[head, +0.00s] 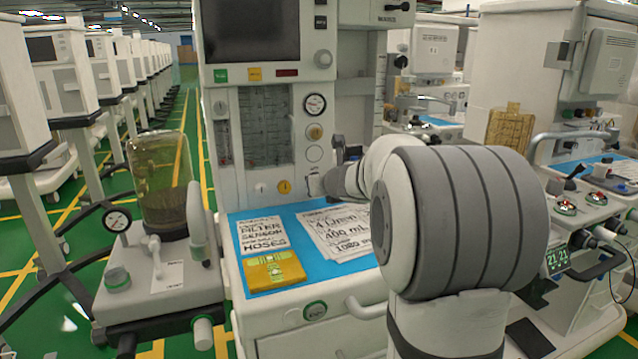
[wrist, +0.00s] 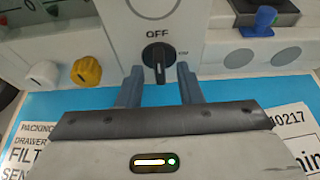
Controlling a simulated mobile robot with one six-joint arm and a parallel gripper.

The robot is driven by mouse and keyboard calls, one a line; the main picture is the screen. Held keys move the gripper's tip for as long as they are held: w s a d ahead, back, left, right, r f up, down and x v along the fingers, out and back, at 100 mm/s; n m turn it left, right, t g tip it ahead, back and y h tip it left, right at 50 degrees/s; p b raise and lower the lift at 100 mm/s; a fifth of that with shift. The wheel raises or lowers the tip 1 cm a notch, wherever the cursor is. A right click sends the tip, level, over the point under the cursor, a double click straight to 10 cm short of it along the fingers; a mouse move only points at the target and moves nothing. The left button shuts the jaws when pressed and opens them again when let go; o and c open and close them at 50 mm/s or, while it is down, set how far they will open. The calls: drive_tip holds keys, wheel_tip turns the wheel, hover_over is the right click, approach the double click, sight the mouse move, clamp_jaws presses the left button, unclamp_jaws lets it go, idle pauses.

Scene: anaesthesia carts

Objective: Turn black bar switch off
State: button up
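The black bar switch (wrist: 157,60) shows in the wrist view as a dark round knob with a bar, on a pale panel below the printed word OFF. Its bar stands roughly upright in the picture, and a small, blurred label is at its right. My gripper (wrist: 159,77) is open, with one blue-grey finger on each side of the knob's lower part. Gaps show between both fingers and the bar. In the head view my arm hides the switch, and my gripper (head: 325,181) is mostly hidden at the cart's front panel.
A yellow knob (wrist: 86,71) and a white knob (wrist: 43,74) are left of the switch. A blue knob (wrist: 265,20) is at the upper right. Papers and a yellow box (head: 274,271) lie on the blue work surface (head: 300,262) below. A glass canister (head: 160,180) stands left.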

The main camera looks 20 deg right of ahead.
drive_tip(key=p+v, duration=0.1)
drive_tip(key=v, duration=0.5)
drive_tip(key=shift+w+r, duration=0.15)
drive_tip(key=shift+r, duration=0.05)
drive_tip(key=shift+s+r+p, duration=0.15)
drive_tip(key=shift+s+p, duration=0.15)
drive_tip(key=shift+s, duration=0.4)
